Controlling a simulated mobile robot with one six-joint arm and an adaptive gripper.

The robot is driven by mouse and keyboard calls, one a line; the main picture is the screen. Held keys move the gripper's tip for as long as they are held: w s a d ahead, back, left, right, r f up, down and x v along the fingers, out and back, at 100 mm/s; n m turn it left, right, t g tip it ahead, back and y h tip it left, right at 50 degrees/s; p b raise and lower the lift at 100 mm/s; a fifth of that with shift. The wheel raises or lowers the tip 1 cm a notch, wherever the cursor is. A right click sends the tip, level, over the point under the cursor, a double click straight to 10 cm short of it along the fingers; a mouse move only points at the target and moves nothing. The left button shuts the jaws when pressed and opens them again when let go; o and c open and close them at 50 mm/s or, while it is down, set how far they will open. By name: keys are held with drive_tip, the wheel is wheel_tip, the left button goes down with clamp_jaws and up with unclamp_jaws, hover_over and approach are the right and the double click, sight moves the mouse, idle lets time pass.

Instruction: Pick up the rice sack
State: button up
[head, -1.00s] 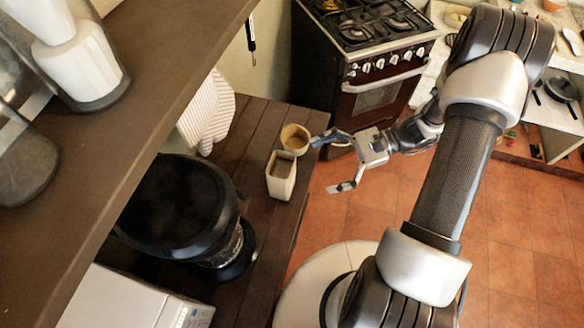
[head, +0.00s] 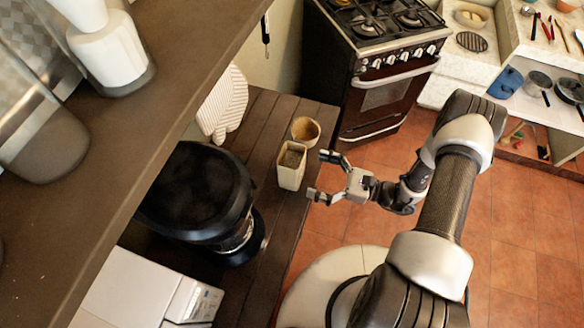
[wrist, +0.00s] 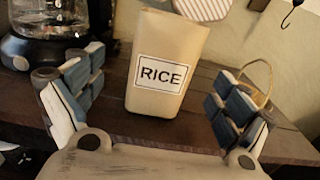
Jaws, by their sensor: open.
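The rice sack (head: 291,166) is a cream, open-topped, box-like bag standing upright on the dark wooden counter. In the wrist view the rice sack (wrist: 165,62) shows its RICE label facing me, in the middle between the fingers. My gripper (head: 322,176) is open and empty, just right of the sack at the counter's edge. In the wrist view my gripper (wrist: 158,115) has its blue-padded fingers spread wide, one to each side of the sack. The fingers look apart from the sack.
A round tan bowl or basket (head: 306,130) stands close behind the sack. A black coffee maker (head: 196,190) is to the left, with a white appliance (head: 140,290) nearer. A striped mitt (head: 223,104) hangs at the wall. A shelf (head: 150,130) overhangs the left. The stove (head: 372,70) stands behind.

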sight(282, 163)
drive_tip(key=x, duration=0.8)
drive_tip(key=shift+w+f, duration=0.2)
drive_tip(key=shift+w, duration=0.05)
drive_tip(key=shift+d, duration=0.1)
drive_tip(key=shift+c, duration=0.5)
drive_tip(key=c, duration=1.4)
drive_tip(key=shift+r, duration=0.15)
wheel_tip(282, 163, up, 20)
drive_tip(key=p, duration=0.3)
